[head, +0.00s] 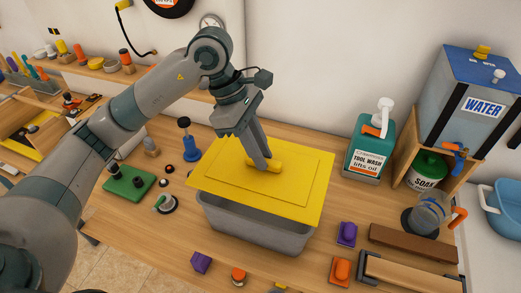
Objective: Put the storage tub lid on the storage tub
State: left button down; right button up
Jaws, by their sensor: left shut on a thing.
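The storage tub lid (300,200) is a flat yellow panel with a raised inner rectangle and a yellow handle on top. My left gripper (264,166) is shut on that handle. The lid is over the grey storage tub (255,229) and hides the tub's inside and most of its rim. The lid looks turned a little relative to the tub, with its left corner reaching past the tub. I cannot tell whether it touches the rim. My right gripper is not in view.
A teal tool wash bottle (369,148) and a water tank (468,105) on a wooden stand are at the right. Purple blocks (347,234), an orange piece (341,270) and a blue plunger-like tool (190,147) lie around the tub. The bench (140,230) is clear at front left.

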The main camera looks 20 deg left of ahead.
pick_arm(q)
jog(key=shift+f+b, duration=0.45)
jog(key=shift+f, duration=1.45)
jog(key=shift+f+b, duration=0.75)
jog(key=shift+b, duration=0.3)
jog(key=shift+b, duration=0.45)
jog(key=shift+f+b, duration=0.45)
jog(key=shift+b, duration=0.7)
jog(key=shift+b, duration=0.6)
dwell(0.5)
jog(key=c, duration=1.6)
grip_release()
